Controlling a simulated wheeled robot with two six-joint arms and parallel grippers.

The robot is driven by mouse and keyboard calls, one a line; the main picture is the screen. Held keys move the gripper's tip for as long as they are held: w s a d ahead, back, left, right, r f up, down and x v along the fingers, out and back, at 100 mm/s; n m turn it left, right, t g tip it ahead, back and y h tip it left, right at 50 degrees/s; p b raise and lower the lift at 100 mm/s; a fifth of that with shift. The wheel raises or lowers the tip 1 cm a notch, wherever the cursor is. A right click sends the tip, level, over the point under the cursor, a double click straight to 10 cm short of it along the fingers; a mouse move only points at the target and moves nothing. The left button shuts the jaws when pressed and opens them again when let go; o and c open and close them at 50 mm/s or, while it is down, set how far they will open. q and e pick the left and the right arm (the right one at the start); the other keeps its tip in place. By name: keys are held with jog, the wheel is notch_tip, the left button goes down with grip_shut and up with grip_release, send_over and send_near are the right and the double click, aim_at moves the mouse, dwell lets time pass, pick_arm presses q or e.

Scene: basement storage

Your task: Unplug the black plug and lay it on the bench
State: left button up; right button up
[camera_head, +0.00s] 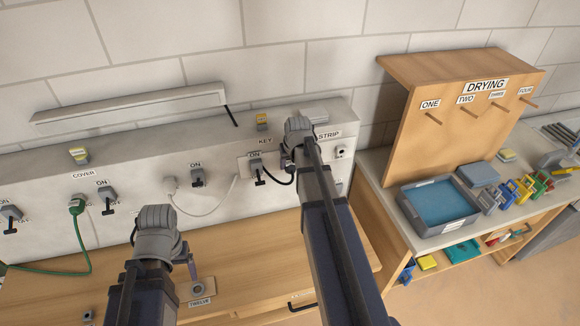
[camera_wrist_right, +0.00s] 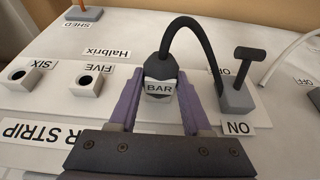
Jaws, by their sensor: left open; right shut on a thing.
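The black plug (camera_wrist_right: 157,70), tagged BAR, stands between the purple fingers of my right gripper (camera_wrist_right: 158,98), which is shut on it. Its black cable arches up and right toward the switch. The plug is at the strip's row of sockets; whether it is still seated cannot be told. In the head view, my right wrist hides most of the plug, and its cable (camera_head: 281,180) shows beside the arm. My left gripper (camera_head: 192,268) is open and empty over the wooden bench (camera_head: 245,255), near a block labelled TWELVE.
Sockets FIVE (camera_wrist_right: 88,80) and SIX (camera_wrist_right: 21,77) are left of the plug in the wrist view; a T-handled switch (camera_wrist_right: 238,90) stands right. A drying board (camera_head: 440,130) and blue tray (camera_head: 408,210) are right.

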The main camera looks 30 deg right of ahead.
grip_shut()
jog(key=shift+s+a, duration=0.15)
jog(key=shift+s, duration=0.5)
dwell(0.6)
jog(key=shift+s+a, duration=0.15)
jog(key=shift+s, duration=0.45)
jog(key=shift+s+a, duration=0.15)
jog(key=shift+s, duration=0.45)
